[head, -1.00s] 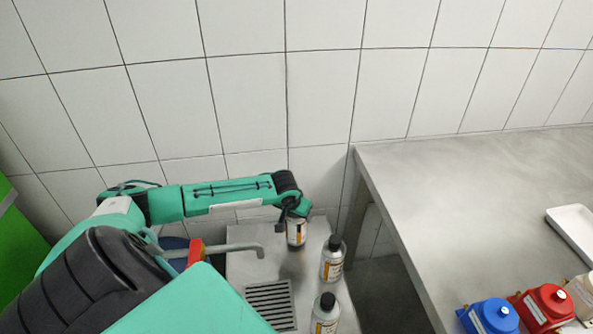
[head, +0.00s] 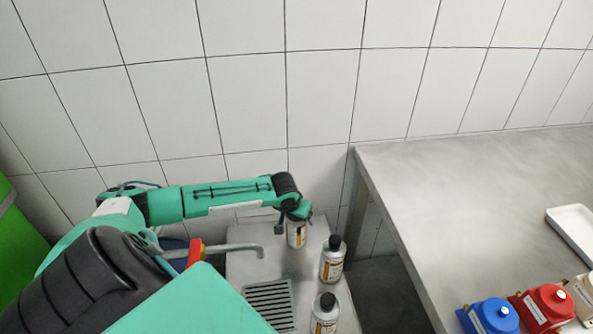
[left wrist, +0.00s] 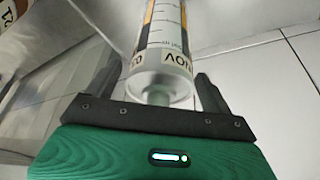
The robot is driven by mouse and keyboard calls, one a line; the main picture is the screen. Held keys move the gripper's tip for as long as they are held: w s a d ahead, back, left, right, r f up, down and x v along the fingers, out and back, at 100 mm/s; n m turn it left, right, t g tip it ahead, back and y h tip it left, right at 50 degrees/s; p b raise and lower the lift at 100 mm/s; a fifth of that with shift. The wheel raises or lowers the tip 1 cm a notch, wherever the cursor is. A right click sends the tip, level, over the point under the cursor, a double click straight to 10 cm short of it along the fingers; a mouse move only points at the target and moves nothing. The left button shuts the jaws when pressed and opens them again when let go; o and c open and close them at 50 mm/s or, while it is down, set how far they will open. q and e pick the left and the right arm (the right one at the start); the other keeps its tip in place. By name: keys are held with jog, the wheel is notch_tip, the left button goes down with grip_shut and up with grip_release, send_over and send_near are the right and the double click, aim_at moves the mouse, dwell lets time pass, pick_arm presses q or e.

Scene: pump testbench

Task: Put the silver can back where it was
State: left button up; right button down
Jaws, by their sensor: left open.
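A silver can (head: 297,234) with a white and orange label stands at the back of the steel surface (head: 245,267) in the head view. My left gripper (head: 293,214) is over its top, which it hides. In the left wrist view the can (left wrist: 166,45) is between the two fingers of my left gripper (left wrist: 160,88). The fingers are apart, with a gap on each side of the can, so the gripper is open. My right gripper is not in view.
Two similar black-capped bottles stand nearer on the same surface, one at mid-right (head: 332,260) and one in front (head: 324,314). A grey table (head: 460,210) is at the right.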

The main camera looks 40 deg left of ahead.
pick_arm(q)
jog(key=v, duration=1.1)
jog(key=shift+s+r, duration=0.1)
